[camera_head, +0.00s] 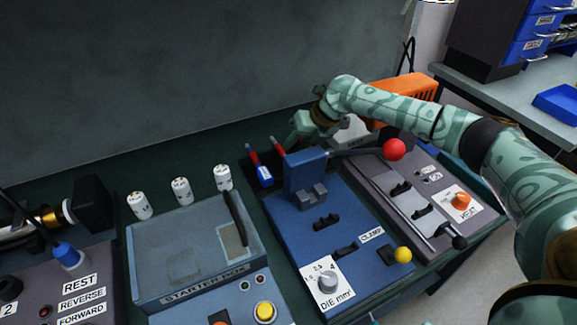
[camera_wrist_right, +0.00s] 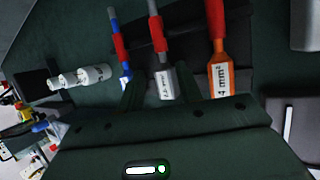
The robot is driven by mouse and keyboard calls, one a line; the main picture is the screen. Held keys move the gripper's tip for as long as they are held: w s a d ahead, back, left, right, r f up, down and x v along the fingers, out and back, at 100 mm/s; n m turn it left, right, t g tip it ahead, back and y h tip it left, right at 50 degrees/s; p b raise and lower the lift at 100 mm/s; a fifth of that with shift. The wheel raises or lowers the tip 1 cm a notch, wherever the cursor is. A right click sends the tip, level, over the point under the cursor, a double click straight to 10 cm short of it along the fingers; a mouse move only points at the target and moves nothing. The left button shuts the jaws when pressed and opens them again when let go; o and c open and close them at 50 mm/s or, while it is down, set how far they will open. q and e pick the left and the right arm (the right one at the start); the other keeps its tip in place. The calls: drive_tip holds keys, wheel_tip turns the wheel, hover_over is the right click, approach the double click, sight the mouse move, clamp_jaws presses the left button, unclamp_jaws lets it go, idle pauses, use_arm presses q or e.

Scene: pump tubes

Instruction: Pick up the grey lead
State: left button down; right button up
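The grey lead (camera_wrist_right: 166,84) shows in the right wrist view as a grey labelled block with a red sleeve and grey end above it. My right gripper (camera_wrist_right: 157,92) has its dark fingers on either side of this lead, with slim gaps visible. It looks open, and the lead is between the fingers. In the head view my right gripper (camera_head: 300,128) is at the back, behind the blue clamp block, and I cannot make out the grey lead's body there. My left gripper is not in view.
A blue lead (camera_wrist_right: 125,78) and an orange lead (camera_wrist_right: 221,72) flank the grey one closely. White cylinders (camera_head: 181,191) stand behind the starter box (camera_head: 165,291). The blue clamp unit (camera_head: 300,232) with a red-knobbed lever (camera_head: 394,150) stands in front of my right gripper.

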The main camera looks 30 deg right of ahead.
drive_tip(key=x, duration=0.2)
drive_tip(key=b+x, duration=0.1)
drive_tip(key=x, duration=0.1)
drive_tip(key=b+x, duration=0.1)
drive_tip(key=x, duration=0.1)
drive_tip(key=shift+w+d, duration=0.25)
drive_tip(key=shift+d, duration=0.1)
drive_tip(key=shift+s+r, duration=0.1)
drive_tip(key=shift+r, duration=0.1)
clamp_jaws()
